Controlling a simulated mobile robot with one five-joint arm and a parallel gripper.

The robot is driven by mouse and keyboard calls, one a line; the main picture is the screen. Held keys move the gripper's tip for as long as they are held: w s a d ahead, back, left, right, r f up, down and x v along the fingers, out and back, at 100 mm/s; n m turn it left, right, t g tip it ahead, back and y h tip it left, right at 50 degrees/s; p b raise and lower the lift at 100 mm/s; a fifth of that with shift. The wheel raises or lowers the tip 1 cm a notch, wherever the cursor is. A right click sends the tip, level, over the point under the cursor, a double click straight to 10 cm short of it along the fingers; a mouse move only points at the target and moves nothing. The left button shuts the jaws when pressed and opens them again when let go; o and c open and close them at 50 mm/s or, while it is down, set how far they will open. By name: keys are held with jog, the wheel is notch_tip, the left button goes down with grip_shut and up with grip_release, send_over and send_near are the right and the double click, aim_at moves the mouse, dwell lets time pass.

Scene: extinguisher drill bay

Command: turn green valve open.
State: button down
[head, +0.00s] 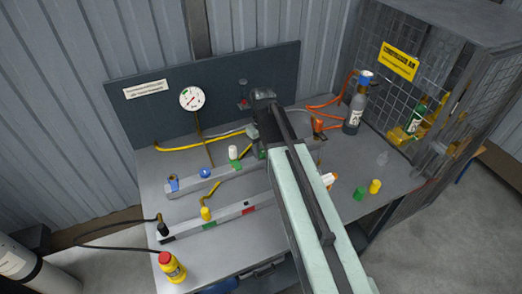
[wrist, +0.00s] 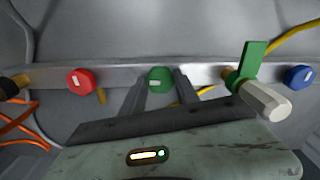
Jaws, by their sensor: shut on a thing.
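The green valve (wrist: 160,79) is a round green knob with a white mark lying nearly level, on a pale rail (wrist: 215,74) in the wrist view. My gripper (wrist: 160,90) has one finger on each side of the knob and is shut on it. In the head view my gripper (head: 257,146) reaches down to the rear rail (head: 215,180), and my arm hides most of the knob. A red knob (wrist: 80,81) and a blue knob (wrist: 298,77) are on the same rail, apart from my fingers.
A white cylinder with a green tab (wrist: 265,101) stands close beside the green valve. A gauge (head: 192,98) is on the back panel. A grey bottle (head: 354,113) and orange hoses stand at right. A yellow container (head: 172,268) stands at the bench's front left.

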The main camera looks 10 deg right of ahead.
aim_at(262, 152)
jog(key=shift+w+n, duration=0.15)
jog(key=shift+n, duration=0.25)
jog(key=c, duration=0.9)
grip_release()
notch_tip(262, 152, up, 8)
jog(key=p, duration=0.8)
jog(key=shift+f, duration=0.1)
